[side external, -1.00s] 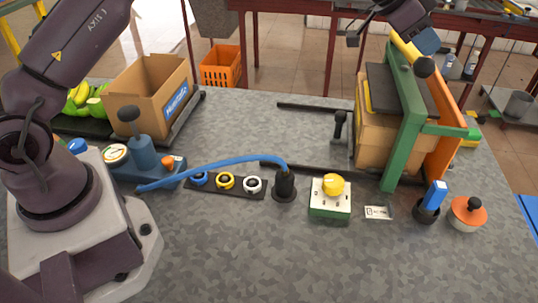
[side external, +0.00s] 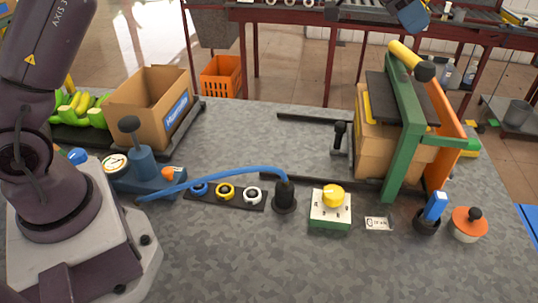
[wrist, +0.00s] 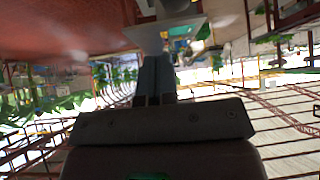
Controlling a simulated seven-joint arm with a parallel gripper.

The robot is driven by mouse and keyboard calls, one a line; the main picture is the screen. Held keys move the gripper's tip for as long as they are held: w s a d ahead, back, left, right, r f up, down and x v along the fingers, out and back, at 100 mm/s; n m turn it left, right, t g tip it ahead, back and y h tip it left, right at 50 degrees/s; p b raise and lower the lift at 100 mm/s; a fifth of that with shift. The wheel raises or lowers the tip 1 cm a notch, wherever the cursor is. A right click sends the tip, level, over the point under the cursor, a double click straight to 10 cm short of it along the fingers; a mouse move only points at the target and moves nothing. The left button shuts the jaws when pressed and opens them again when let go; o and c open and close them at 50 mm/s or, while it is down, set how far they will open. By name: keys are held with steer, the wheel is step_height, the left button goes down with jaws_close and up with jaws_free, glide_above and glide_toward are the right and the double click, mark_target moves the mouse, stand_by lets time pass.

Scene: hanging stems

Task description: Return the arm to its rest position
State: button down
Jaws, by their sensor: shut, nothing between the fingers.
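My gripper (wrist: 157,68) shows in the wrist view with its two grey fingers together, shut and empty. In the side view only a blue and dark part of my gripper (side external: 411,14) shows at the top edge. It is in the air above the green frame (side external: 405,125), apart from everything on the table.
The grey table (side external: 240,250) holds a cardboard box (side external: 150,105), blue hose (side external: 225,166), three-ring strip (side external: 225,194), yellow-knob box (side external: 331,208) and orange-lidded pot (side external: 468,224). A yellow-handled bar (side external: 405,55) tops the frame. An orange crate (side external: 221,77) stands behind.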

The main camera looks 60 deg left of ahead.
steer(key=s+a+r+n+y, duration=0.1)
steer(key=s+a+n+y, duration=0.15)
steer(key=s+a, duration=0.75)
steer(key=s+a+r+n+y, duration=0.1)
steer(key=s+a+n+y, duration=0.15)
steer(key=s, duration=1.45)
steer(key=s+a+f+n, duration=0.3)
steer(key=s+f, duration=0.2)
steer(key=s, duration=0.5)
steer(key=shift+f+g+y, duration=0.15)
steer(key=shift+g+y, duration=0.15)
steer(key=shift+g, duration=0.1)
